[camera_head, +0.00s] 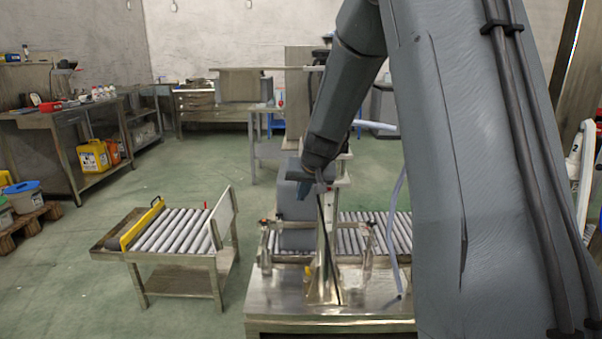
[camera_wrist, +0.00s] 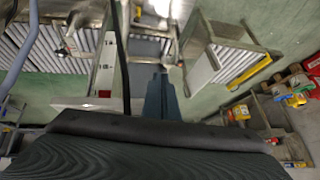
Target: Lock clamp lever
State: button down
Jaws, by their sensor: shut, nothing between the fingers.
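My gripper (camera_head: 306,188) hangs at the end of the arm above a steel work table. In the wrist view its blue-grey fingers (camera_wrist: 161,98) are close together, with nothing visible between them. Small metal clamp-like fittings with reddish tips stand on the table, one on the left (camera_head: 265,232) and one on the right (camera_head: 369,232) of a grey block (camera_head: 297,235). The left-hand fitting in the wrist view (camera_wrist: 68,42) lies beside the rollers, apart from the fingers. I cannot make out which part is the clamp lever or how it is set.
A shiny metal post (camera_head: 325,262) rises from the steel table (camera_head: 285,297) close below my gripper. A roller conveyor (camera_head: 388,232) lies behind it. A separate roller stand (camera_head: 175,232) with a yellow bar stands to the left. Green floor between the stand and workbench (camera_head: 48,118) is free.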

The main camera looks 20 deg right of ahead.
jog(key=shift+w+d+f, duration=0.1)
jog(key=shift+w+f, duration=0.15)
jog(key=shift+s, duration=0.15)
dwell(0.5)
jog(key=s+a+b, duration=0.2)
jog(key=s+b, duration=0.1)
jog(key=s, duration=1)
jog(key=shift+s+a+r, duration=0.15)
jog(key=shift+s+r, duration=0.05)
jog(key=shift+s, duration=0.05)
jog(key=s+a+n+g+y, duration=0.2)
jog(key=s+a+n+g, duration=0.1)
jog(key=s+a, duration=0.85)
jog(key=s+a+f+n+g+h, duration=0.1)
jog(key=s+a+n+g, duration=0.25)
jog(key=s, duration=1.35)
jog(key=d+r+m+p, duration=0.3)
jog(key=d+r+p, duration=0.5)
jog(key=p, duration=0.8)
jog(key=shift+w+r+g+h+p, duration=0.25)
jog(key=shift+w+g+h+p, duration=0.1)
jog(key=shift+w+h, duration=0.05)
